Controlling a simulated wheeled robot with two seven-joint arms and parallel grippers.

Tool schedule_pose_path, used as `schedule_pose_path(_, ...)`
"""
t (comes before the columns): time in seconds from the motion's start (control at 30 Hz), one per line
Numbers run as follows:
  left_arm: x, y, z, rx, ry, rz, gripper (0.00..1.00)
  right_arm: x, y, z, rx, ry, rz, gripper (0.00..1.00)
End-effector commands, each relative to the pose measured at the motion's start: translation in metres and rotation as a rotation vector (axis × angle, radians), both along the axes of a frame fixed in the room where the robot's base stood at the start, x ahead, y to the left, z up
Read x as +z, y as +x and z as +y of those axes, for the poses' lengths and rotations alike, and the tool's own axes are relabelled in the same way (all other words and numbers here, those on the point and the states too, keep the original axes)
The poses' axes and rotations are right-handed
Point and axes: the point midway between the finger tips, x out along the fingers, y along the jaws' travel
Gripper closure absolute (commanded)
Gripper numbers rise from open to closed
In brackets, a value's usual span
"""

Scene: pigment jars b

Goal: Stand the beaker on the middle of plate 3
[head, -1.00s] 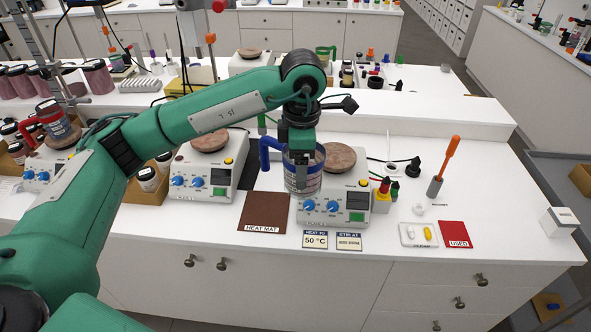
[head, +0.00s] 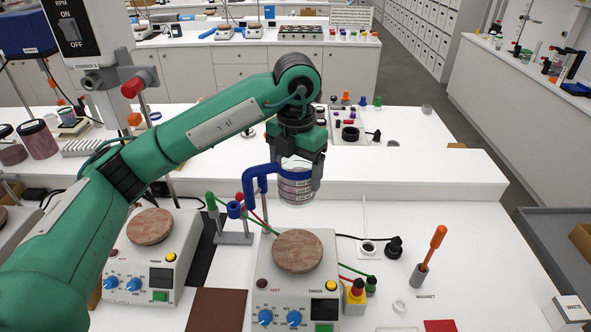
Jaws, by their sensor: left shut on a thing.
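My left gripper (head: 297,172) points down, shut on the clear beaker (head: 296,192), which has a blue handle (head: 249,186) on its left side. The beaker hangs upright, with dark markings on its wall. In the picture it is just above the far edge of the round brown plate (head: 298,251) on the right-hand hotplate (head: 297,290). Its exact height over the plate is hard to tell. That plate is bare. I cannot read a plate number, but this is the rightmost hotplate. My right gripper is not in view.
Another hotplate (head: 150,255) with a bare plate stands to the left. An orange-handled tool (head: 430,250) stands on the right. A brown mat (head: 216,310) lies in front.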

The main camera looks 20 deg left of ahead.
Motion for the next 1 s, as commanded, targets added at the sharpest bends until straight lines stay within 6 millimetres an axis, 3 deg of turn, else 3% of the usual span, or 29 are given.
schedule_pose_path(0.17,-0.003,0.000,0.000,0.008,0.000,0.000,0.57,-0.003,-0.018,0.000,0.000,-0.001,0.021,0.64)
schedule_pose_path(0.33,-0.019,0.000,0.000,0.008,0.001,0.002,0.57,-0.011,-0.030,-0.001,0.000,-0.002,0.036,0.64)
schedule_pose_path(1.0,-0.097,-0.001,0.000,0.007,0.000,0.000,0.57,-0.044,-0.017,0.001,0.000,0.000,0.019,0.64)
